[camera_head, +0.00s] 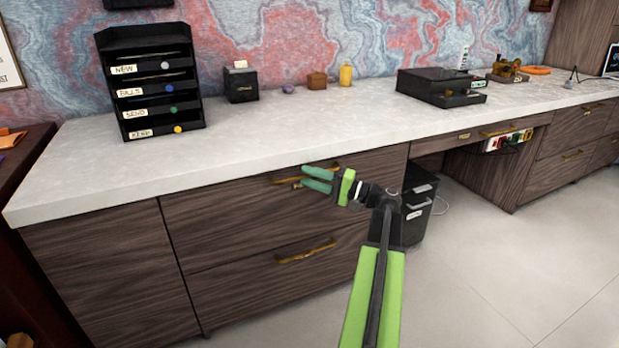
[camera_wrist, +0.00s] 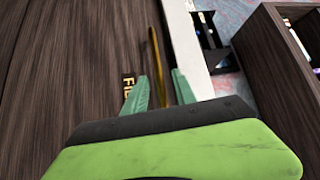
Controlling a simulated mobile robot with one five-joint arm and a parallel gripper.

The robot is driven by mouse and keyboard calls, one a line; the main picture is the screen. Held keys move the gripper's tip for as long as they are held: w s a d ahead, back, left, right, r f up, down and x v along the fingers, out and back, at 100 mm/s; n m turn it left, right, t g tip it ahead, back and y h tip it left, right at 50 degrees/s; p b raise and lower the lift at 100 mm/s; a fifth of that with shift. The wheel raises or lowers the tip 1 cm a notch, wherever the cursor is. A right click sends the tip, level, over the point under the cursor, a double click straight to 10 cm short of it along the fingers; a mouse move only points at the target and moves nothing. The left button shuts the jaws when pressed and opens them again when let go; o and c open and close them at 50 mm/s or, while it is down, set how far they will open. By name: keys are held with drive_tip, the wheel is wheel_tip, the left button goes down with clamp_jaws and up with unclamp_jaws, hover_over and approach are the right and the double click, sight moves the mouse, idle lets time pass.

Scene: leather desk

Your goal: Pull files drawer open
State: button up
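The files drawer (camera_head: 225,205) is the upper dark wood drawer under the pale worktop, and its front looks flush with the cabinet. Its long brass handle (camera_head: 282,180) is partly hidden by my gripper in the head view. In the wrist view the handle (camera_wrist: 156,65) runs down between my fingers, beside a small label (camera_wrist: 128,84) reading "FIL", partly covered by a finger. My gripper (camera_head: 303,176) is at the handle with its green fingers apart. The wrist view shows the same open fingers (camera_wrist: 160,88), one on each side of the handle. I cannot tell whether either finger touches it.
A lower drawer with a brass handle (camera_head: 306,251) is below. A black bin (camera_head: 418,205) stands right of the cabinet, near my arm. A black letter tray (camera_head: 152,85) and small items stand on the worktop (camera_head: 250,130). The floor (camera_head: 480,270) at right is clear.

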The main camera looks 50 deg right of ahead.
drive_tip(key=shift+c, duration=0.4)
clamp_jaws()
idle(0.9)
